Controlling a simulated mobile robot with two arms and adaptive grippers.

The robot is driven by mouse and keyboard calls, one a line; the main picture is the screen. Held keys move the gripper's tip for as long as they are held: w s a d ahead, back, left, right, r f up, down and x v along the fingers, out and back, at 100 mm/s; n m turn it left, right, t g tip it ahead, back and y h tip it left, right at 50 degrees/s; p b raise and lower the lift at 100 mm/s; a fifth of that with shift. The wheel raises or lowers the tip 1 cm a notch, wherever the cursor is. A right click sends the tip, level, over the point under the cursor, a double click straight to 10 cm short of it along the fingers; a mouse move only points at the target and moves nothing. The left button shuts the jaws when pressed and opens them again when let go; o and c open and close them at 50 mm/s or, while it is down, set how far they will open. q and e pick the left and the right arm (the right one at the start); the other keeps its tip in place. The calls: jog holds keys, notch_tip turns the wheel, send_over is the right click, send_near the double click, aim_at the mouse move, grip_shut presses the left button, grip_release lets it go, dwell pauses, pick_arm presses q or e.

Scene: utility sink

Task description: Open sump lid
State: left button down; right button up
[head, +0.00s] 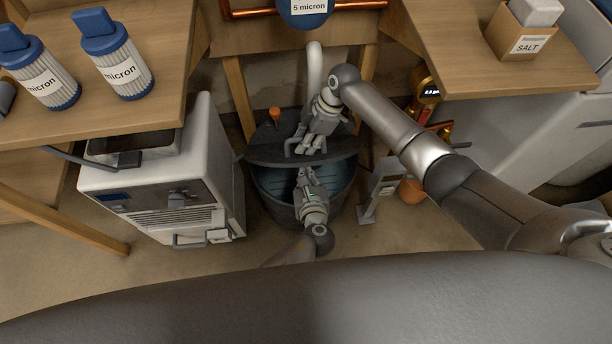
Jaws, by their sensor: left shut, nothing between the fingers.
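The sump is a dark round tub (277,211) on the floor in the middle of the head view. Its dark lid (262,153) stands at the back half, and its front edge looks raised. The front of the tub is uncovered and shows a teal-grey ribbed inside. My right gripper (307,149) is at the lid's handle near the front edge; whether its fingers grip the handle is too small to tell. My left gripper (305,174) is shut and empty, over the tub's open front just below the lid's edge.
A grey-white machine (165,190) stands close on the left. A grey pedal-like stand (381,187) and an orange-brown pot (411,190) are on the right. An orange knob (275,114) and a white pipe (314,65) rise behind. Wooden counters flank both sides above.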

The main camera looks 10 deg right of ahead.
jog(key=shift+o, duration=0.5)
jog(key=shift+s+f, duration=0.2)
jog(key=shift+r, duration=0.1)
jog(key=shift+w+r, duration=0.1)
